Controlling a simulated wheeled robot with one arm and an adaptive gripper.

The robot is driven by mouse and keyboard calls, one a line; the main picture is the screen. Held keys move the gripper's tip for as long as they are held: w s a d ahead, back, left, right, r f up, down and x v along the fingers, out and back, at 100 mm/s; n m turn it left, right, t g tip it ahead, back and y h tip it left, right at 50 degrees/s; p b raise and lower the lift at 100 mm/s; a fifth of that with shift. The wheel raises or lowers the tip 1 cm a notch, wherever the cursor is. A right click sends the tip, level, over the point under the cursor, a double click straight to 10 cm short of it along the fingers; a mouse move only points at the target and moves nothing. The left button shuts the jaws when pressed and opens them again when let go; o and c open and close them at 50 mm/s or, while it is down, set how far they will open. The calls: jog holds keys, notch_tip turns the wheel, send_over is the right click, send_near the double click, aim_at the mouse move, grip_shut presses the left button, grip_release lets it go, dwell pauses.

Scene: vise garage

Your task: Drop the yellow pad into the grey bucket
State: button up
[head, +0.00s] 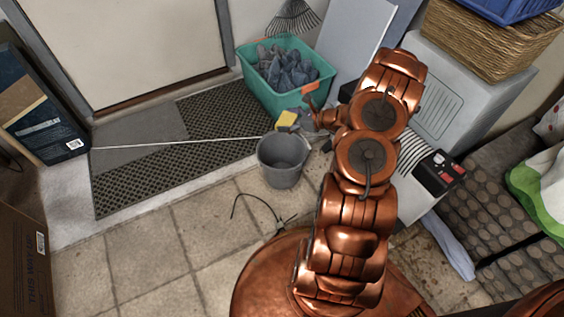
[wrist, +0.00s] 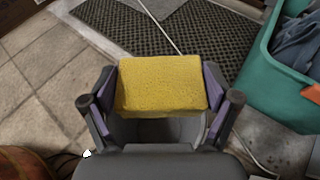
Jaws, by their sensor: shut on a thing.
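The yellow pad (wrist: 162,84) is a sponge-like block held between the two fingers of my gripper (wrist: 161,100) in the wrist view. In the head view the yellow pad (head: 287,119) shows at the end of my arm, with my gripper (head: 297,120) shut on it. The grey bucket (head: 282,162) stands on the floor, upright, and its visible inside looks empty. The pad appears above the bucket's back rim in the head view. In the wrist view the grey bucket (wrist: 160,132) shows below and behind the pad, partly hidden by the pad and gripper.
A teal crate (head: 270,98) with grey-blue contents stands behind the bucket. A dark mat (head: 170,150) lies by the door, with a thin pale rod (head: 180,143) across it. A thin black cable (head: 256,199) lies on the tiles in front. A grey cabinet (head: 455,90) stands right.

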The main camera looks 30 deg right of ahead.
jog(key=shift+s+a+f, duration=0.15)
jog(key=shift+s+f, duration=0.1)
jog(key=shift+f, duration=0.5)
jog(key=shift+s+a+f, duration=0.1)
jog(key=shift+s+f, duration=0.1)
jog(key=shift+f, duration=0.55)
jog(key=shift+f+b, duration=1.55)
jog(key=shift+f, duration=1.2)
jog(key=o, duration=0.7)
jog(key=shift+d, duration=0.1)
jog(key=v, duration=1.2)
jog(key=shift+w+r, duration=0.1)
